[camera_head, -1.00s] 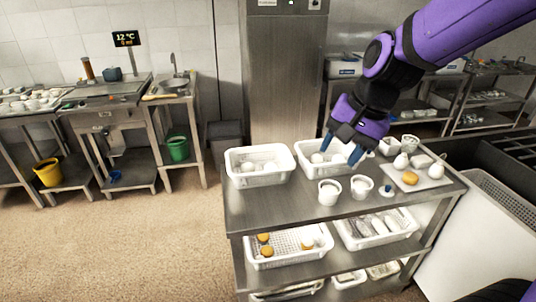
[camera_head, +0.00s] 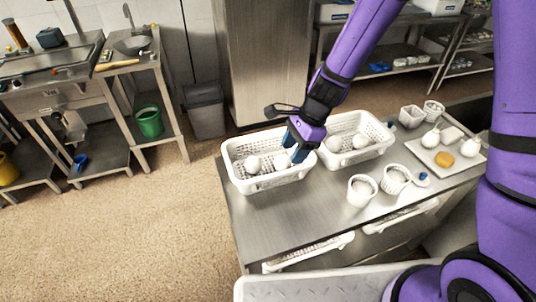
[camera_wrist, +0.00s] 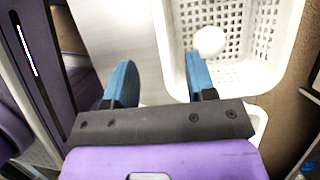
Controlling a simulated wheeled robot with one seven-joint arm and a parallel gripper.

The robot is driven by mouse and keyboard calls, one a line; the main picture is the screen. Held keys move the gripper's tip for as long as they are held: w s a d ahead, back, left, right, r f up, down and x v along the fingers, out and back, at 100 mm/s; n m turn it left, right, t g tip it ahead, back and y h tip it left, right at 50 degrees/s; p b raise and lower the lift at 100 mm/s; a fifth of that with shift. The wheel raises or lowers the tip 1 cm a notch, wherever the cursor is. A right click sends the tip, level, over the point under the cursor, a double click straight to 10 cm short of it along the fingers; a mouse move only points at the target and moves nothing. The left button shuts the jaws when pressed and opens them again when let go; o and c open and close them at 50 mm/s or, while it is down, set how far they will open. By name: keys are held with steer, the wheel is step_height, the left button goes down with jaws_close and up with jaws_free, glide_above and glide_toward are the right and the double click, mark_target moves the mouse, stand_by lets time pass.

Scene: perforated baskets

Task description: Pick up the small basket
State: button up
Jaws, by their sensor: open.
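Two white perforated baskets stand on the steel table. The left basket (camera_head: 272,182) holds white round items; the right basket (camera_head: 355,157) holds similar ones. I cannot tell which of the baskets is the small one. My gripper (camera_head: 294,146) is open at the right end of the left basket, with its blue fingers by the rim. In the wrist view, my gripper (camera_wrist: 162,82) has its right finger overlapping a white basket (camera_wrist: 278,35) and its left finger over bare metal. Contact cannot be told.
Two white cups, the left cup (camera_head: 361,191) and the ribbed cup (camera_head: 397,180), stand at the right. A tray (camera_head: 462,163) with white and orange items lies farther right. More white baskets (camera_head: 312,252) are on the lower shelf. The table's front left is bare.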

mark_target(280, 172)
steer(key=shift+x, duration=5.15)
steer(key=shift+w, duration=0.15)
steer(key=shift+c, duration=0.3)
jaws_close()
